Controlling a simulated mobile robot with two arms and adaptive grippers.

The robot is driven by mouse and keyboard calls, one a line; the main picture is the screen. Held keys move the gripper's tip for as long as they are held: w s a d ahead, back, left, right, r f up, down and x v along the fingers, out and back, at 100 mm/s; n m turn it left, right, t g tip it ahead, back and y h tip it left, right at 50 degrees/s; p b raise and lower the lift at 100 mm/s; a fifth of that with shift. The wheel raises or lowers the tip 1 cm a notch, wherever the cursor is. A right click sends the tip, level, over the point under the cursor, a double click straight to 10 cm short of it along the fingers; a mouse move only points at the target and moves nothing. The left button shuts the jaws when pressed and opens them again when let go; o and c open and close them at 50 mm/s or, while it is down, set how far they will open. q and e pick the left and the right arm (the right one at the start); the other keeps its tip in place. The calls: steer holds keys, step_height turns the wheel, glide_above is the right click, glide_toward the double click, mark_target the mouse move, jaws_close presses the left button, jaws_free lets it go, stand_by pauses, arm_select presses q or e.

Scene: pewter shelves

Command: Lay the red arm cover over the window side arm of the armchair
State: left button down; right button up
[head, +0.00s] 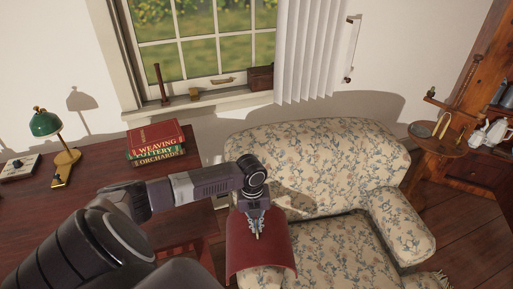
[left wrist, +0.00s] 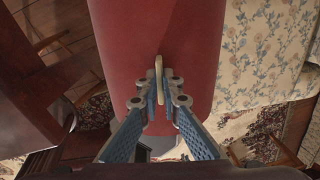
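The red arm cover (head: 246,258) hangs in an arched shape over the left arm of the floral armchair (head: 340,145), the arm nearer the desk. A bit of that arm (head: 262,279) shows under its front edge; I cannot tell whether the cover touches it. My left gripper (head: 258,233) is above the cover. In the left wrist view, its fingers (left wrist: 160,92) are closed on a pale tab (left wrist: 159,72) at the middle of the cover (left wrist: 125,50). My right gripper is not in view.
The dark wooden desk (head: 95,195) stands left of the chair, with stacked books (head: 155,145) and a green lamp (head: 46,125). The window (head: 205,45) is behind. A round side table (head: 440,145) stands right. The chair's seat (head: 340,250) is clear.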

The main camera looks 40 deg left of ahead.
arm_select(q)
step_height(320, 180, down, 8)
steer(key=b, duration=0.3)
steer(key=shift+r+b, duration=0.15)
steer(key=shift+b, duration=0.25)
steer(key=c, duration=2.1)
jaws_free()
steer(key=r, duration=1.2)
steer(key=shift+s+a, duration=0.2)
steer(key=shift+s, duration=0.1)
steer(key=shift+f, duration=0.1)
